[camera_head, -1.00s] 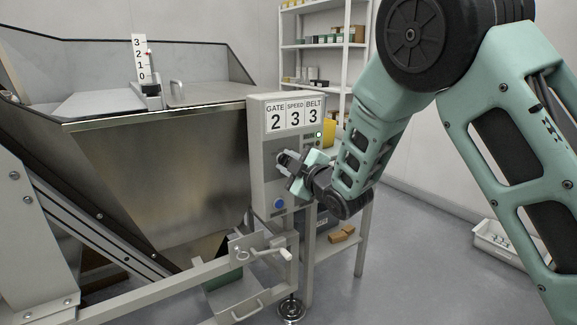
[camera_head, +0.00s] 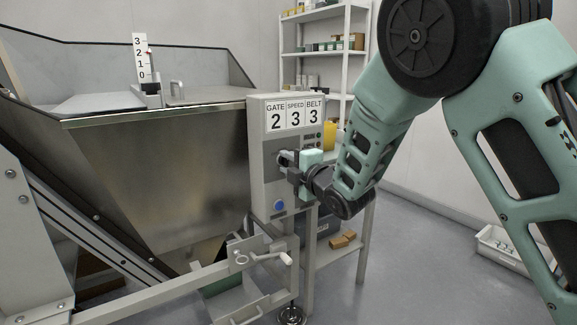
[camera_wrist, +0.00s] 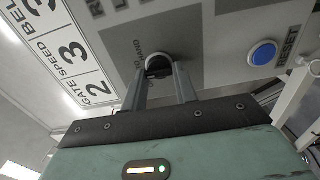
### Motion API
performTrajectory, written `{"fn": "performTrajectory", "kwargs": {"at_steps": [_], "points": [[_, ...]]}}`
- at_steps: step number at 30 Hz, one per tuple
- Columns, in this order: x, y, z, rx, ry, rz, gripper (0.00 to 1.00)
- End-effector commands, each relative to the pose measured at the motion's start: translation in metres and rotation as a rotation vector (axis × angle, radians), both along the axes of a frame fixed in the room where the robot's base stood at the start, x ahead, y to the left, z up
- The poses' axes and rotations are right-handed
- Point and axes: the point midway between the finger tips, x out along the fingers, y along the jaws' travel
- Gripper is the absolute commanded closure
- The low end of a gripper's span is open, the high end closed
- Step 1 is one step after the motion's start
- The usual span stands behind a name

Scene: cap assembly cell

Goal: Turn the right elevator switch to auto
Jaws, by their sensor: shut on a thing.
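The control box (camera_head: 262,190) stands at the right end of the metal hopper. Its face carries a dark rotary switch knob (camera_wrist: 158,60), seen close up in the wrist view beside small lettering that seems to include HAND. My gripper (camera_wrist: 162,76) is shut on this knob, one finger on each side. In the head view my gripper (camera_head: 288,160) is at the box's front, and its fingers hide most of the knob. The knob's exact pointing direction and the AUTO mark cannot be made out.
A blue RESET button (camera_wrist: 263,53) is beside the knob, and below it in the head view. GATE, SPEED and BELT cards (camera_head: 293,116) show 2, 3, 3. A crank handle (camera_head: 270,258) is below.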

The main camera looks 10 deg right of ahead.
Motion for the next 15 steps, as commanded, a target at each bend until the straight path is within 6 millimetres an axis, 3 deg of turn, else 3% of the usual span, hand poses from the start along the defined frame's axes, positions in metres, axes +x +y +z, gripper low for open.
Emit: {"fn": "performTrajectory", "kwargs": {"at_steps": [12, 13, 15], "points": [[-0.0003, -0.0003, -0.0016, -0.008, 0.001, -0.001, 0.94], [-0.0003, -0.0003, -0.0016, -0.007, 0.001, -0.001, 0.63], [-0.0002, -0.0004, -0.0015, -0.007, 0.001, -0.001, 0.49]]}}
